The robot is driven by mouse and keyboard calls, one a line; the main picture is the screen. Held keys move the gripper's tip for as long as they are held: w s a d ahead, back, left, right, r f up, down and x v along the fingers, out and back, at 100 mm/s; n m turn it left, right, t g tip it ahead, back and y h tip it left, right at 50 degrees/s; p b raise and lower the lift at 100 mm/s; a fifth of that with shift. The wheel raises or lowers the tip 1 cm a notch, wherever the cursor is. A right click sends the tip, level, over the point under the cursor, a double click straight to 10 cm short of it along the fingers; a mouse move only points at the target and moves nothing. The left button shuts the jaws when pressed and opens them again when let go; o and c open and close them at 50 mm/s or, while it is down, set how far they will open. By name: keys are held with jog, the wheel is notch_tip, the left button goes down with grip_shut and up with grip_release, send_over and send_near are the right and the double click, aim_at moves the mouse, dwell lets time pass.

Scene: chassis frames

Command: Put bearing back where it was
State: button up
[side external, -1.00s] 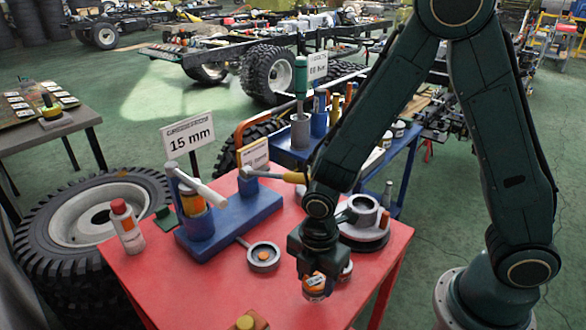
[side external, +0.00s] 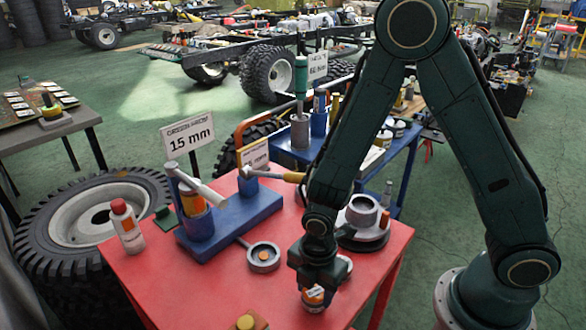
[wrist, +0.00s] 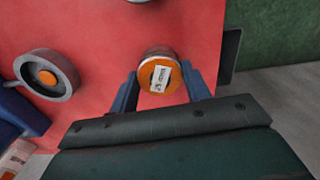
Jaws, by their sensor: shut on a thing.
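The bearing, taken to be the small cylinder with an orange top and a white label (side external: 313,298), is between the fingers of my gripper (side external: 315,288) near the right front of the red table. In the wrist view the bearing (wrist: 158,74) shows its orange face and label, with blue fingers of my gripper (wrist: 160,92) on either side. My gripper is shut on it. I cannot tell whether its base touches the table. My gripper hides part of its body in the side view.
The red table (side external: 150,285) holds a grey ring with an orange centre (side external: 263,257), a blue fixture (side external: 230,220) by a "15 mm" sign (side external: 188,133), and a red-capped bottle (side external: 126,225). A grey round part (side external: 362,215) stands behind my gripper.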

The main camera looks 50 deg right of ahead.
aim_at(315, 291)
jog(key=shift+f, duration=0.1)
jog(key=o, duration=1.4)
jog(key=shift+r, duration=6.1)
